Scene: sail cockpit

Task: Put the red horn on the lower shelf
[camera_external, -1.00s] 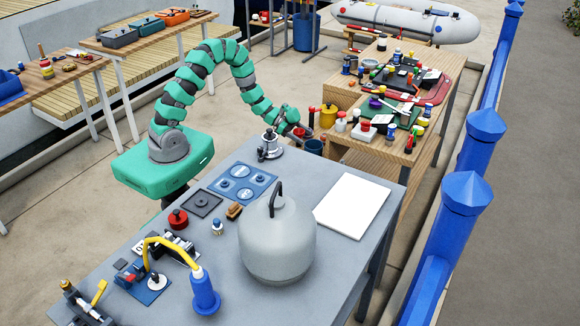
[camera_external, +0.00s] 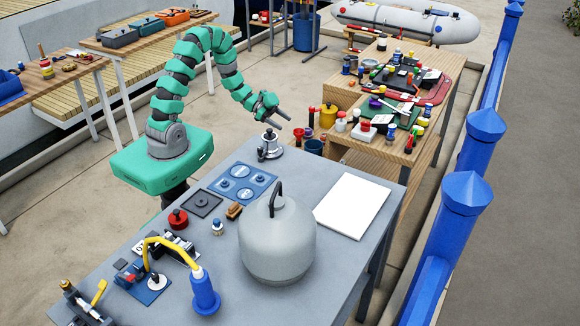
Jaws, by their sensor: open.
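My gripper (camera_external: 283,115) is open and empty, raised above the gap between the grey table and the wooden bench (camera_external: 425,152), with its fingers pointing right. A small red piece (camera_external: 298,132) shows just below and to the right of it, apart from the fingers, at the bench's left end beside a dark blue bucket (camera_external: 314,146). I cannot tell for sure that this is the red horn, or what it rests on. A lower wooden surface (camera_external: 352,157) shows under the bench top, partly hidden.
A metal winch (camera_external: 269,147) stands on the grey table (camera_external: 330,252) close below my gripper. A large grey gas bottle (camera_external: 277,245) and a white board (camera_external: 352,206) are also there. Several small bottles and tools crowd the bench top. Blue posts (camera_external: 466,220) line the right.

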